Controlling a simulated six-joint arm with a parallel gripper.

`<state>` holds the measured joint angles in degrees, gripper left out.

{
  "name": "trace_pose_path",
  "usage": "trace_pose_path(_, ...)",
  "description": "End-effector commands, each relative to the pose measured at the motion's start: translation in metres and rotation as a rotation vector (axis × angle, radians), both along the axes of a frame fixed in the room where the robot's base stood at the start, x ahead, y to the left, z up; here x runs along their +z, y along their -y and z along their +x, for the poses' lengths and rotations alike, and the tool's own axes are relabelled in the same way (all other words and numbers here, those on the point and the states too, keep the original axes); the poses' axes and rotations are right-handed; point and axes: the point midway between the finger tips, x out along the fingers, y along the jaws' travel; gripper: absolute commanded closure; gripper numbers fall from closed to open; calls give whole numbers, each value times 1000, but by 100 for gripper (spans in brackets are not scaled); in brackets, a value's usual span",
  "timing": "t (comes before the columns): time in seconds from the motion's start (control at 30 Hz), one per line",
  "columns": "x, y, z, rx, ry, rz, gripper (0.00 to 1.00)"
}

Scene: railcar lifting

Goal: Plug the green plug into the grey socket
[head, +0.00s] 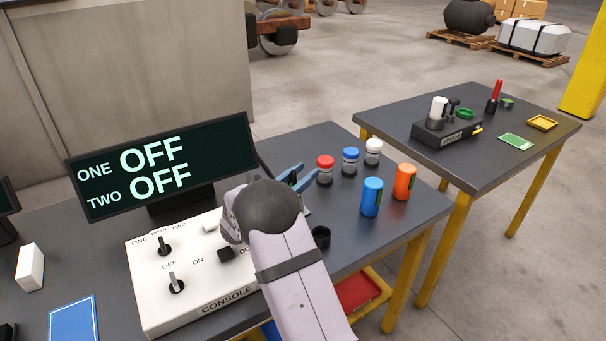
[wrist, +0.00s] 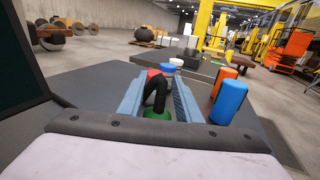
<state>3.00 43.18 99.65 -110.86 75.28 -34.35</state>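My gripper (head: 297,178) is over the near table, its two blue fingers pointing towards the jars. In the wrist view, a green part (wrist: 160,113), apparently the green plug, sits low between the fingers (wrist: 159,92). A black curved piece (wrist: 156,90) rises from it. The fingers stand apart with the green part filling the gap; I cannot tell whether they grip it. The arm hides this part in the head view. I cannot make out a grey socket in either view.
A white console (head: 190,300) and a display (head: 160,165) reading OFF twice stand left. Jars with red (head: 325,162), blue (head: 350,154) and white (head: 374,145) lids, and blue (head: 371,197) and orange (head: 404,181) cylinders, stand right. A second table (head: 480,165) stands beyond a gap.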

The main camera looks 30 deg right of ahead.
Motion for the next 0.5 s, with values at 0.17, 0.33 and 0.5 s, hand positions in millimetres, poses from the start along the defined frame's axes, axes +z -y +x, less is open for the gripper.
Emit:
trace_pose_path(0.17,-1,-5,-2,1,0,0,69)
trace_pose_path(0.33,-1,-23,-9,3,0,1,69)
trace_pose_path(0.5,-1,-45,-17,4,1,0,69)
